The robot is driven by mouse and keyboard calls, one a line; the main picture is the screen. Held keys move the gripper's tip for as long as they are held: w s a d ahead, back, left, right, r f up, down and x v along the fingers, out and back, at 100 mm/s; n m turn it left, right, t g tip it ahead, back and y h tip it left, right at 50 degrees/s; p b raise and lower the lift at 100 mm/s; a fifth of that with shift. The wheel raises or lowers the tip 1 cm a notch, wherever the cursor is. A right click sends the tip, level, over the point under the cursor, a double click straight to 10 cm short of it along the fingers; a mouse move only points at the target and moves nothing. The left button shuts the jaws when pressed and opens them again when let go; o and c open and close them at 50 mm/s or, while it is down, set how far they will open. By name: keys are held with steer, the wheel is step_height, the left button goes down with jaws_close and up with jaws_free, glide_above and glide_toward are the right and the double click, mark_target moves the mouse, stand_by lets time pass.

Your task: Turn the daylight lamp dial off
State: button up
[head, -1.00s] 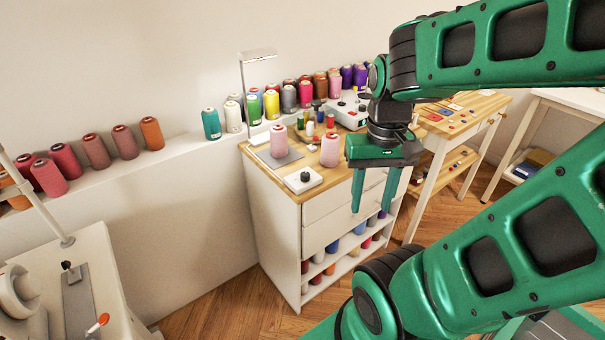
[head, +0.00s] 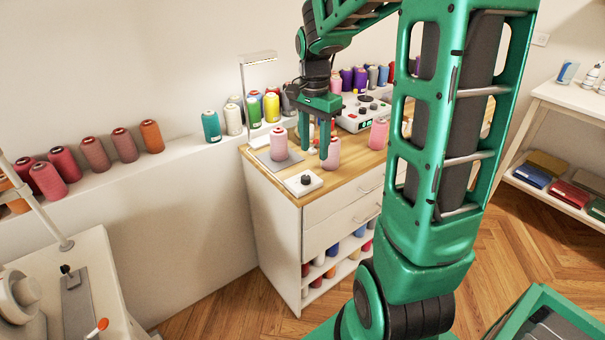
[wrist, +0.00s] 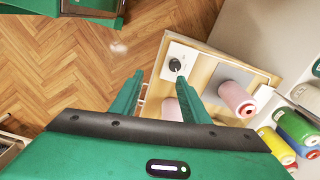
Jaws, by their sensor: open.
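The lamp dial is a black knob on a small white plate (head: 303,182) at the front left corner of the wooden cabinet top; it also shows in the wrist view (wrist: 176,66). Which way the knob points is too small to tell. The daylight lamp (head: 258,58) is a thin post with a flat head on a grey base behind the dial, and its head's underside looks bright. My gripper (head: 314,150) is open and empty, fingers pointing down, above the cabinet top, behind and slightly right of the dial. In the wrist view, the fingertips (wrist: 160,77) are apart from the knob.
A pink spool (head: 279,143) stands on the lamp base. Another pink spool (head: 332,154) stands close by my gripper, and a third (head: 377,133) is further right. A white device with knobs (head: 362,113) sits behind. The space in front of the cabinet is open floor.

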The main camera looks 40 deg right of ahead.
mark_target(305, 177)
steer(key=shift+m, duration=0.8)
steer(key=w+f, duration=0.1)
steer(key=f, duration=0.3)
steer(key=w+f, duration=0.1)
steer(key=f, duration=0.3)
steer(key=w+f, duration=0.1)
steer(key=f, duration=0.3)
steer(key=shift+w, duration=0.35)
steer(key=shift+r, duration=0.1)
steer(key=c, duration=1.1)
